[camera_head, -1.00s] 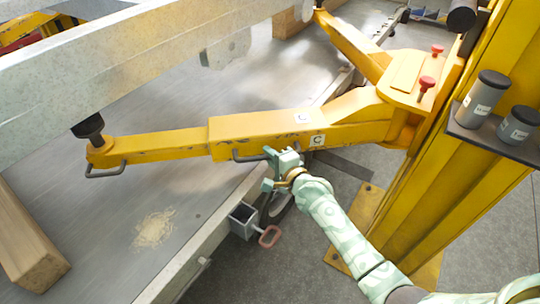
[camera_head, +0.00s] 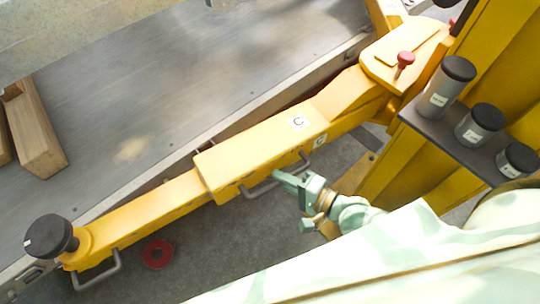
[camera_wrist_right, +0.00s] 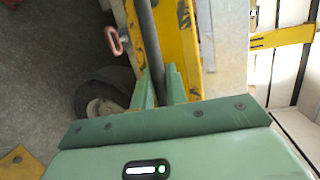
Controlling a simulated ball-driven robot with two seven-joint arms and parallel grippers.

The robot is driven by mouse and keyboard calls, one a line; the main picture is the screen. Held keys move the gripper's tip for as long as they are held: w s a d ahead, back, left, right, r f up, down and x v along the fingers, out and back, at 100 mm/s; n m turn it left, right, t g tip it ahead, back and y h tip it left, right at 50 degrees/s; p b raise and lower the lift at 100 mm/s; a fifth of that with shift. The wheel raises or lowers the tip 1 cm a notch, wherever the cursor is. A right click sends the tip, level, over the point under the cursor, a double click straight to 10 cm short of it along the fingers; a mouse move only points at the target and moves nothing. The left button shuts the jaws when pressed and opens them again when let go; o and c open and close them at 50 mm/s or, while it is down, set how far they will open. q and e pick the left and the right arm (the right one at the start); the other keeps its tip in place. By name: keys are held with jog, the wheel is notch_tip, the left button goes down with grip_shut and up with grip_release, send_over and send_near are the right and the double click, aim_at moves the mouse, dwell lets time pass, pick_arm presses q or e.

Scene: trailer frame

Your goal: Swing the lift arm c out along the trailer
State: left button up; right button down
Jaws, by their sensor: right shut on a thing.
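The yellow lift arm c (camera_head: 255,150), marked with C labels, runs in the head view from the yellow post at the right down to its round black pad (camera_head: 50,236) at the lower left. It lies close beside the trailer's long edge, with its outer part over the floor side. My right gripper (camera_head: 290,183) is shut on the dark bar handle (camera_head: 262,190) on the arm's near side. In the right wrist view the fingers (camera_wrist_right: 160,88) close around that bar (camera_wrist_right: 148,40). My left gripper is not in view.
The grey trailer deck (camera_head: 190,90) carries a wooden block (camera_head: 35,135) at the left. The yellow post (camera_head: 440,150) has a shelf with grey canisters (camera_head: 445,85). A pink handle (camera_wrist_right: 117,40) shows in the right wrist view.

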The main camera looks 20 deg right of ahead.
jog(key=s+d+n+g+y+b, duration=0.1)
jog(key=s+d+y, duration=0.1)
jog(key=s, duration=0.4)
jog(key=shift+d+n+g+b, duration=0.3)
jog(key=shift+d+n, duration=0.1)
jog(key=shift+d, duration=0.2)
jog(key=shift+f, duration=0.1)
jog(key=c, duration=1.4)
grip_release()
jog(key=shift+w, duration=0.1)
jog(key=p+v, duration=0.3)
jog(key=v, duration=1.3)
